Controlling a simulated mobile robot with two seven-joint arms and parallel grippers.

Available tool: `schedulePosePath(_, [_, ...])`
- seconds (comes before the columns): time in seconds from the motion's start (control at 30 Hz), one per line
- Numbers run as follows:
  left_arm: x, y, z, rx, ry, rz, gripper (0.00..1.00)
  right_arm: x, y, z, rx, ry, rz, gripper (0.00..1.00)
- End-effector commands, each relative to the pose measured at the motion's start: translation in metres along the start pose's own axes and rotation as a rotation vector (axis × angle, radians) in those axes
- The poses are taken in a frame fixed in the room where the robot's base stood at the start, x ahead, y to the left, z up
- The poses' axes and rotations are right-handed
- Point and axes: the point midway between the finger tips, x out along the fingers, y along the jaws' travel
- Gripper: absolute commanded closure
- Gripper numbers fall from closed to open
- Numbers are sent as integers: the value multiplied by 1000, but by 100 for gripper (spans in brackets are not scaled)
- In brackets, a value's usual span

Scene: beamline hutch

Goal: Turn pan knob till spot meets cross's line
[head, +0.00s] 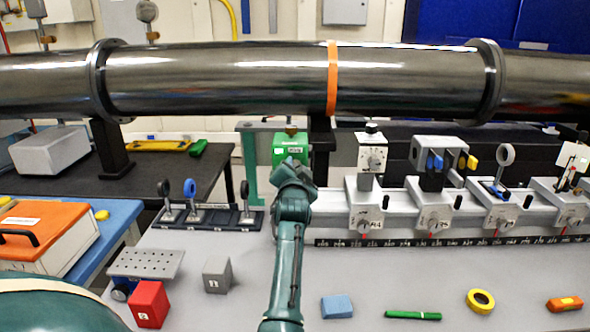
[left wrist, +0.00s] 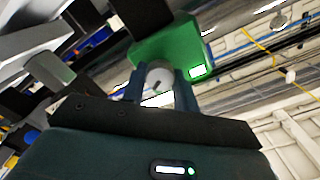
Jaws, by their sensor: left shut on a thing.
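My left gripper (head: 292,168) is at the front of a green box (head: 290,146) under the beam pipe. In the left wrist view, its fingers (left wrist: 160,88) are shut on a round grey knob (left wrist: 159,74) with a dark mark, on the green box (left wrist: 165,48). The gripper hides this knob in the head view. A mount (head: 436,150) on the rail has a blue knob (head: 435,161) and a yellow knob (head: 468,162), both apart from my gripper. A white card (head: 573,157) stands at the far right; I cannot make out a spot or cross on it. My right gripper is not in view.
The beam pipe (head: 220,80) crosses above the bench. A ruled rail (head: 400,241) with several carriages lies right of my arm. A red block (head: 149,304), a grey block (head: 217,275), a blue block (head: 337,307) and yellow tape (head: 480,301) lie in front.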

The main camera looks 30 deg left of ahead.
Motion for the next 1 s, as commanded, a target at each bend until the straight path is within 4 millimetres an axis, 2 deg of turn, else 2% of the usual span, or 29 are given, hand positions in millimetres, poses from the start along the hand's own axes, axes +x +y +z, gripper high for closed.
schedulePosePath(0.1, [0,0,0,0,0,0,93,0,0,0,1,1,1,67])
schedulePosePath(0.2, [0,-1,-1,28,0,0,93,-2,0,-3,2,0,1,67])
schedulePosePath(0.3, [0,-3,-2,157,-1,1,93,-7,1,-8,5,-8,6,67])
schedulePosePath(0.47, [0,-1,-1,319,0,0,93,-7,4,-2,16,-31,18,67])
schedulePosePath(0.73, [0,0,0,329,0,-1,93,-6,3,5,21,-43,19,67])
schedulePosePath(0.77, [0,0,0,329,0,-1,69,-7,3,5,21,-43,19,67])
schedulePosePath(1.0, [0,0,0,328,0,-1,49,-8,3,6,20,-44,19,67])
